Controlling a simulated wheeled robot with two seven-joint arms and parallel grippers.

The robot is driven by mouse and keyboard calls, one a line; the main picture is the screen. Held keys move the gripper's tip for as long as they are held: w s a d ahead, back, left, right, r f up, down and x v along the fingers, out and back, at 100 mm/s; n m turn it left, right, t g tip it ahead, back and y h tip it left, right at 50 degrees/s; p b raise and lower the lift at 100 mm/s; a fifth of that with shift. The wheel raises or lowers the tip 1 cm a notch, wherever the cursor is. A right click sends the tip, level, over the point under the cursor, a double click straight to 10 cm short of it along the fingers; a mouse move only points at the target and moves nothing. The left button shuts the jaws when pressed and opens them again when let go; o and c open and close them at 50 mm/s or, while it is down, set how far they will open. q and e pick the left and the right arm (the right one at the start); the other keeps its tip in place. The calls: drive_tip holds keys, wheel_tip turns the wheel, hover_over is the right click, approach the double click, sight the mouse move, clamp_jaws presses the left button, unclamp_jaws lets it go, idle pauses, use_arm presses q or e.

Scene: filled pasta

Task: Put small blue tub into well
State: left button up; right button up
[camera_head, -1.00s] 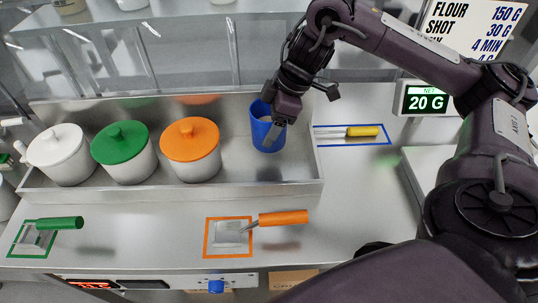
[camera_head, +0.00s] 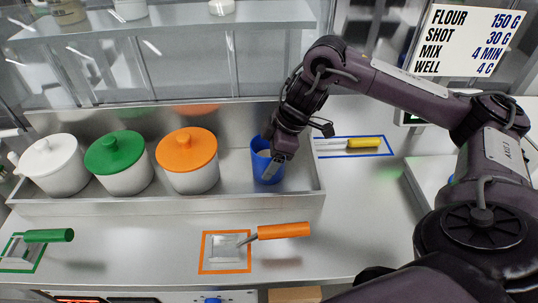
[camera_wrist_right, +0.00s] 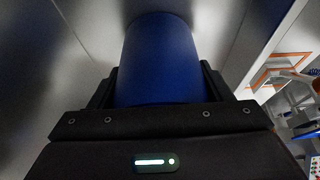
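The small blue tub (camera_head: 267,168) stands at the right end of a long metal trough, the likely well (camera_head: 232,180), right of the lidded pots. My right gripper (camera_head: 276,150) reaches down to the tub from above right. In the right wrist view the blue tub (camera_wrist_right: 158,60) sits between the two dark fingers (camera_wrist_right: 158,88), one on each side. The fingers look close against its wall, but whether they press on it is hard to tell. The tub looks upright, with pale contents inside. My left gripper is not in view.
White (camera_head: 55,165), green-lidded (camera_head: 120,163) and orange-lidded (camera_head: 188,160) pots stand in the trough. Scoops with orange (camera_head: 284,230), green (camera_head: 48,236) and yellow (camera_head: 363,143) handles lie on outlined mats. A recipe sign (camera_head: 468,40) is at upper right.

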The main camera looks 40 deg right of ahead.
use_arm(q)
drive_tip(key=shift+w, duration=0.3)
use_arm(e)
drive_tip(key=o, duration=0.4)
drive_tip(key=v, duration=0.3)
drive_tip(key=shift+w, duration=0.1)
use_arm(q)
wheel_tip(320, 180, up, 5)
drive_tip(key=p, duration=0.5)
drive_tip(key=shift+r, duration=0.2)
use_arm(e)
drive_tip(key=v, duration=0.9)
drive_tip(key=shift+a+r, duration=0.1)
drive_tip(key=shift+r, duration=0.05)
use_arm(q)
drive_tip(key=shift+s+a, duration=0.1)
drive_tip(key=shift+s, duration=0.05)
